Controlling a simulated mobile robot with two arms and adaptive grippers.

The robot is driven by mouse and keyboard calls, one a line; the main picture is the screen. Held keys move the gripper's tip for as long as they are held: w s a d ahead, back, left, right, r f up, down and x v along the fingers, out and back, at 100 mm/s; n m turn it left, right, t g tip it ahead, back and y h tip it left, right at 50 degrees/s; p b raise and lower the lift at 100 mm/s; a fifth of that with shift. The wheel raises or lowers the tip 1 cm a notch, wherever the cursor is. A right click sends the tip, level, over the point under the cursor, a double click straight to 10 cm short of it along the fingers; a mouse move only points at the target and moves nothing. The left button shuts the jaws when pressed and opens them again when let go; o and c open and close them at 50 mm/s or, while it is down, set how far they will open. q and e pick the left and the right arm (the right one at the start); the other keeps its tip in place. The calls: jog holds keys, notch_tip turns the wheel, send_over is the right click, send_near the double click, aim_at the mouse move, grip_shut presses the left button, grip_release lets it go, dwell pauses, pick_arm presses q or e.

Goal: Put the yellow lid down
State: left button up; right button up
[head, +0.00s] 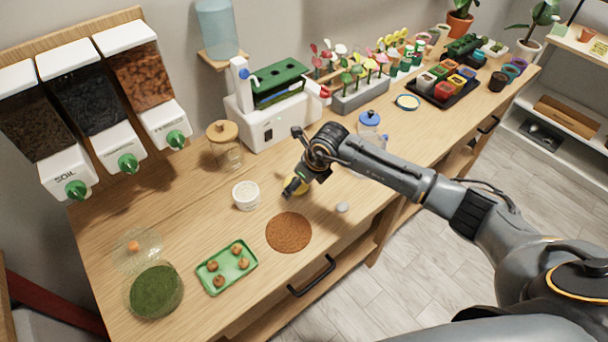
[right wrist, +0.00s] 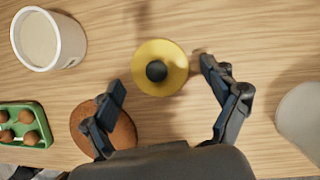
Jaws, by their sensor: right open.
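The yellow lid (right wrist: 176,58) is round with a dark knob and appears to lie flat on the wooden table. In the head view the yellow lid (head: 301,187) is partly hidden behind my right gripper (head: 292,186). In the right wrist view my right gripper (right wrist: 162,78) is open, with a finger on either side of the lid's near part. Bare wood shows between the fingers and the lid, so they look apart from it. My left gripper is not in view.
A white cup (head: 246,196), a brown round mat (head: 288,233) and a small grey object (head: 342,207) are close by. A green tray (head: 227,281) with several brown balls lies nearer the front left. A glass jar (head: 226,153) and a white machine (head: 270,127) stand behind.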

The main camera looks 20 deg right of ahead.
jog(key=b+v, duration=0.3)
jog(key=v, duration=0.9)
